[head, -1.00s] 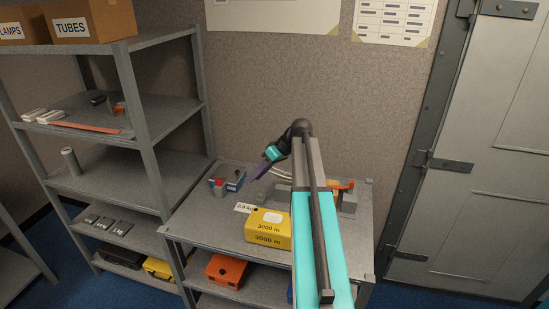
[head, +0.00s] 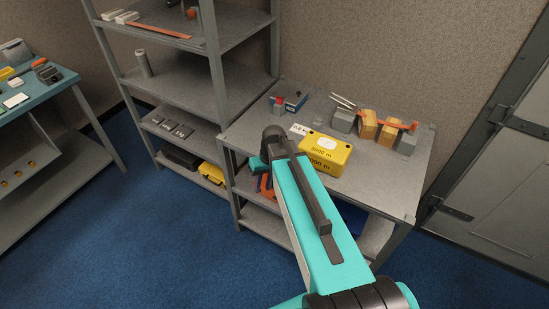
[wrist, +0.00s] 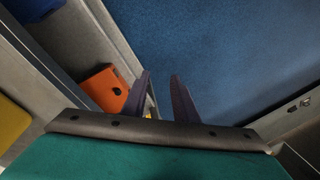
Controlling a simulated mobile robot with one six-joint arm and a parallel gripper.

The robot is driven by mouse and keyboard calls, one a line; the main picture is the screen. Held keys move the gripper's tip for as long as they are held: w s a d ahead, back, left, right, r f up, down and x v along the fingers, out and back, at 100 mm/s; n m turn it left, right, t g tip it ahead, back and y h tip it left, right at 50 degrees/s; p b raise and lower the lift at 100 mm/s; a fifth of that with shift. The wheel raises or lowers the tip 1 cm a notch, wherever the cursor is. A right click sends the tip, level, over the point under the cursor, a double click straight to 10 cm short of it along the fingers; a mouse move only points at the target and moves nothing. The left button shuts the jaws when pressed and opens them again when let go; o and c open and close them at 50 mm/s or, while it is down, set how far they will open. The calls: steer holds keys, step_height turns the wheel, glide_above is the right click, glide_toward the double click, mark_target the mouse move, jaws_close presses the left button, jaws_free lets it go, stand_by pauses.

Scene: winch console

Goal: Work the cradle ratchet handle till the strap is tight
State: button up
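The cradle stands on the grey table at the back right in the head view, with an orange strap (head: 398,121) running over tan and grey blocks (head: 368,124). Two thin pale bars (head: 343,101) stick up at its left end; they look like the ratchet handle, but I cannot be sure. My gripper is hidden behind my arm in the head view. In the wrist view my gripper (wrist: 158,76) is open and empty, its dark fingers apart over blue floor. It is well away from the cradle, in front of and below the table top.
A yellow case (head: 325,153) stands on the table (head: 392,187) between my arm and the cradle. A small blue bin (head: 296,101) is at the back left. Grey shelving (head: 185,75) stands left, a door (head: 505,150) right. An orange case (wrist: 105,88) lies close by on the lower shelf.

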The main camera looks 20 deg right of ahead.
steer(key=s+a+f+g+b, duration=0.2)
steer(key=s+f+b, duration=0.4)
steer(key=s+f, duration=0.4)
steer(key=s+a+f+g+h+b, duration=0.1)
steer(key=s+f+b, duration=0.6)
steer(key=f, duration=1)
steer(key=s+a+f+g+h+b, duration=0.1)
steer(key=s+f+b, duration=0.5)
steer(key=s+f, duration=0.7)
steer(key=shift+s+a+f+g+b, duration=0.3)
steer(key=shift+a+f+g, duration=0.5)
steer(key=shift+a+f, duration=0.1)
steer(key=shift+s, duration=0.1)
